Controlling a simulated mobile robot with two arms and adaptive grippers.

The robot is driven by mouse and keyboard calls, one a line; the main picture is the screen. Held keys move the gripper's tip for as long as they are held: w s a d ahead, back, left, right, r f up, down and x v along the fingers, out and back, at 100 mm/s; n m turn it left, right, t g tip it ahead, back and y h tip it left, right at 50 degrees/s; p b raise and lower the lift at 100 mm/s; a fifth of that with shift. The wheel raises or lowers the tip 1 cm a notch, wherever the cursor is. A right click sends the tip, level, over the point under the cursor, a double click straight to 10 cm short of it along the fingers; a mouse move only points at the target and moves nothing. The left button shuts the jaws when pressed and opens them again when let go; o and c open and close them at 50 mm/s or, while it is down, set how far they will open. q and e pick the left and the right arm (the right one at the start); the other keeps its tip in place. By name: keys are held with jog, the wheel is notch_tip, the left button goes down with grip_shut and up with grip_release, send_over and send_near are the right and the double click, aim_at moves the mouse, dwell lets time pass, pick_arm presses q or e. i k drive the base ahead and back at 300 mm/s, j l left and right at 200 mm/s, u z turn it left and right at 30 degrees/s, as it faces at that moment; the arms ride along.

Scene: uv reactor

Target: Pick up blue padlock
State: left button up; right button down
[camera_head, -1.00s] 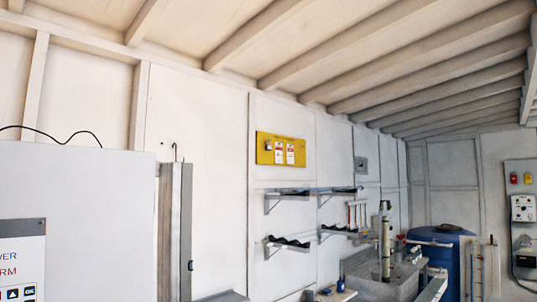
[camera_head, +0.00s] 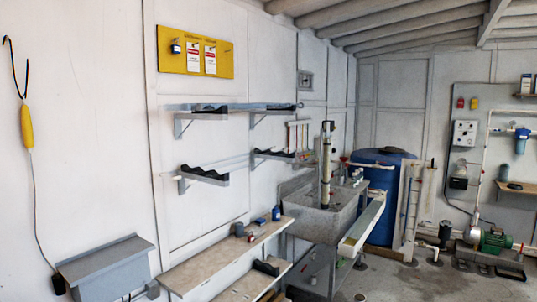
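A yellow board (camera_head: 222,58) is mounted high on the white wall at the upper left. Neither of my grippers is in view.
Metal wall shelves (camera_head: 205,175) project below the board. The bench (camera_head: 225,256) runs along the wall to a steel sink (camera_head: 325,215). A grey box (camera_head: 108,270) is at lower left. A blue tank (camera_head: 383,205) stands behind.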

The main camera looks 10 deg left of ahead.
aim_at(176, 49)
jog(key=i+l, duration=0.1)
jog(key=i, duration=0.7)
jog(key=i+l, duration=0.15)
jog(key=i, duration=0.65)
jog(key=i+u, duration=0.2)
jog(key=u, duration=0.2)
jog(key=i+l+u, duration=0.15)
jog(key=u, duration=0.2)
jog(key=i+l+u, duration=0.15)
jog(key=u, duration=0.25)
jog(key=i+l+u, duration=0.2)
jog(key=u, duration=0.15)
